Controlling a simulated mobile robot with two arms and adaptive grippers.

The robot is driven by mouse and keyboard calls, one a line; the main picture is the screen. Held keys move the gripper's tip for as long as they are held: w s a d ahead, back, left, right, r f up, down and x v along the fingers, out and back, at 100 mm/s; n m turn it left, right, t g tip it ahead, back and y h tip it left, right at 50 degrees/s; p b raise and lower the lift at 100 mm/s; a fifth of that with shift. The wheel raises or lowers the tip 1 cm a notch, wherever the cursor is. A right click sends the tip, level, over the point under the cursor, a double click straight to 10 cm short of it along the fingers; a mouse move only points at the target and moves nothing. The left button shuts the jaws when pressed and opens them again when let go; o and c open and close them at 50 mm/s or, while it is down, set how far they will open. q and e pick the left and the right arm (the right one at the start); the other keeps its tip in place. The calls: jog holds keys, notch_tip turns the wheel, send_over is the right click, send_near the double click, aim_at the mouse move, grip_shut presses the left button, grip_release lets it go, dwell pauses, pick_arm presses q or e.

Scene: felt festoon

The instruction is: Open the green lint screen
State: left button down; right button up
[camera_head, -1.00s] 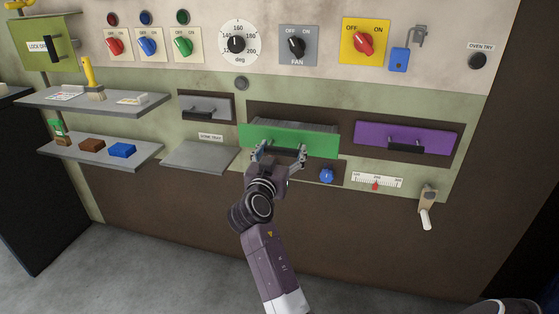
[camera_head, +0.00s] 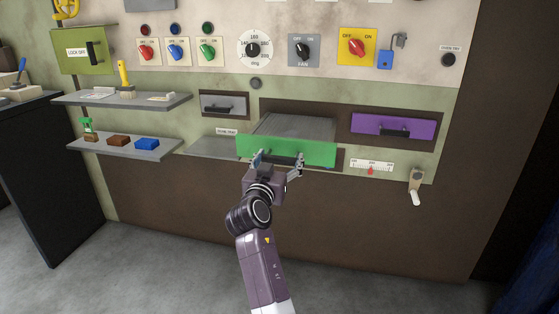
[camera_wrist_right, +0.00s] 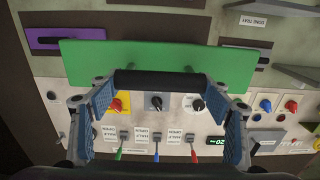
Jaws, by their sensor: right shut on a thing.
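The green lint screen (camera_head: 310,152) is a drawer with a wide green front and a black handle. It stands out from the machine's front, and its grey body (camera_head: 293,127) shows behind the front. My right gripper (camera_head: 278,161) is at the handle, with one finger at each end of it. In the right wrist view, which looks upside down, the blue-padded fingers (camera_wrist_right: 168,100) hold the black handle (camera_wrist_right: 170,82) across its length, against the green front (camera_wrist_right: 130,57). My left gripper is in neither view.
A purple drawer (camera_head: 410,126) is closed at right, and a small grey drawer (camera_head: 224,104) is at left. Shelves (camera_head: 130,148) with blocks and brushes jut out further left. A lever (camera_head: 416,185) sticks out at lower right. The floor in front is clear.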

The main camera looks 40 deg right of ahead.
jog(key=o, duration=1.7)
jog(key=shift+r, duration=0.1)
notch_tip(320, 180, up, 10)
jog(key=shift+f, duration=0.1)
